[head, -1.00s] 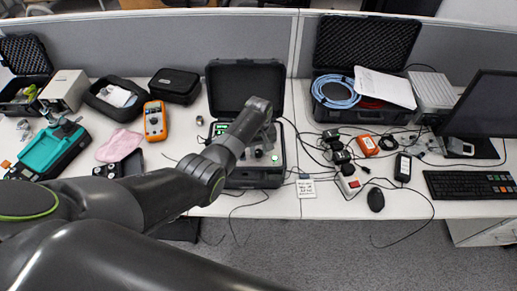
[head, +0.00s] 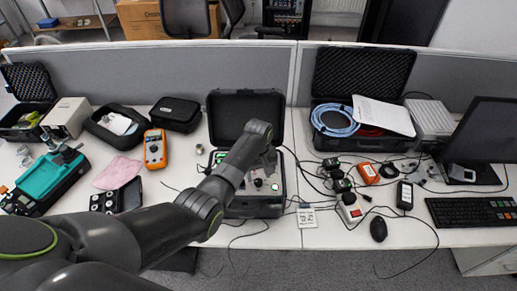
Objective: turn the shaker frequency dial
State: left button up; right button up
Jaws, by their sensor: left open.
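The shaker unit is a black case (head: 247,103) standing open at the middle of the desk, its lid upright at the back. Its panel shows a lit green display at the left and small light knobs or buttons (head: 275,187) near the front. I cannot tell which of them is the frequency dial. My left arm reaches over the case from the lower left and hides much of the panel. My left gripper (head: 269,164) points down over the panel, open; its fingertips are small and partly hidden, so contact is unclear. My right gripper does not show.
A multimeter (head: 155,149), a pink cloth (head: 115,173) and a teal device (head: 48,178) stand to the left. Cables, a red-switch power strip (head: 351,209), a mouse (head: 378,229) and a keyboard (head: 472,211) lie to the right. A grey divider runs behind.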

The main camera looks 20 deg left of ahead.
aim_at(258, 181)
pick_arm(q)
notch_tip(258, 181, up, 15)
dwell(0.3)
jog(key=shift+f, duration=0.15)
dwell(0.3)
